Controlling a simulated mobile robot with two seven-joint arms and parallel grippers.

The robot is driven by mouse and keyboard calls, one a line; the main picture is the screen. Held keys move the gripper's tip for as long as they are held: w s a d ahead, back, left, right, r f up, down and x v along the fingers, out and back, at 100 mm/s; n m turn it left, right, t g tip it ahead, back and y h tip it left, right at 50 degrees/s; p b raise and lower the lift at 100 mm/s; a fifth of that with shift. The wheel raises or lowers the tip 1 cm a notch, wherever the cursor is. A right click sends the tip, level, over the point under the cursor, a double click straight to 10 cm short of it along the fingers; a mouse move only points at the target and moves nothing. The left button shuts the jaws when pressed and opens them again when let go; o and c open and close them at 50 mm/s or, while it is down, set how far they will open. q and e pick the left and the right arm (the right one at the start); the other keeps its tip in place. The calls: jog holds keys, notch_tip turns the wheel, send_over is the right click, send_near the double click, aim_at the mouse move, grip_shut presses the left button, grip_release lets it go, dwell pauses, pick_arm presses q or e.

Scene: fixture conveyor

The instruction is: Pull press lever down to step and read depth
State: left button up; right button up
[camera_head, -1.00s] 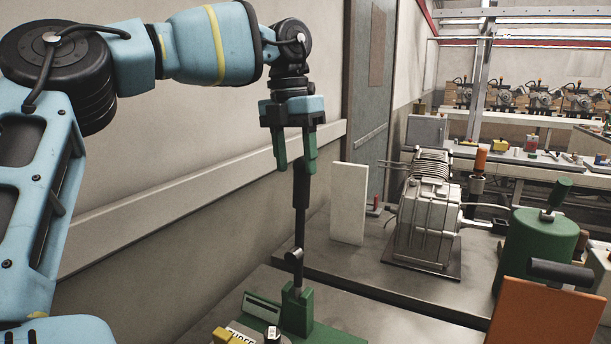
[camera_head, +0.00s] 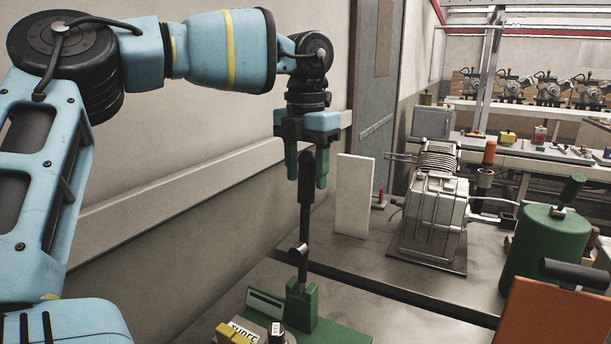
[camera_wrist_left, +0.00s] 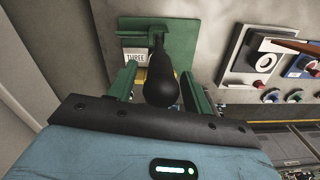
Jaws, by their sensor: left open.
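The press lever (camera_head: 304,200) is a black rod with a thicker black grip, standing nearly upright on a green base (camera_head: 301,308) at bottom centre in the head view. My left gripper (camera_head: 307,178) is open, with its green fingers pointing down on either side of the lever's upper end. In the left wrist view, the black grip (camera_wrist_left: 162,82) shows between the two spread fingers, with visible gaps at the sides. A label reading THREE (camera_head: 243,329) is beside the base. It also shows in the left wrist view (camera_wrist_left: 135,57). I cannot make out a depth reading. My right gripper is not in view.
A white upright panel (camera_head: 354,197) and a grey ribbed machine (camera_head: 434,215) stand right of the lever. A green cylinder (camera_head: 544,250) and an orange block (camera_head: 553,313) are at the right. A wall with a rail (camera_head: 190,187) runs close on the left.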

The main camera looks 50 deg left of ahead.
pick_arm(q)
jog(key=shift+f, duration=0.85)
jog(key=shift+c, duration=0.4)
grip_shut()
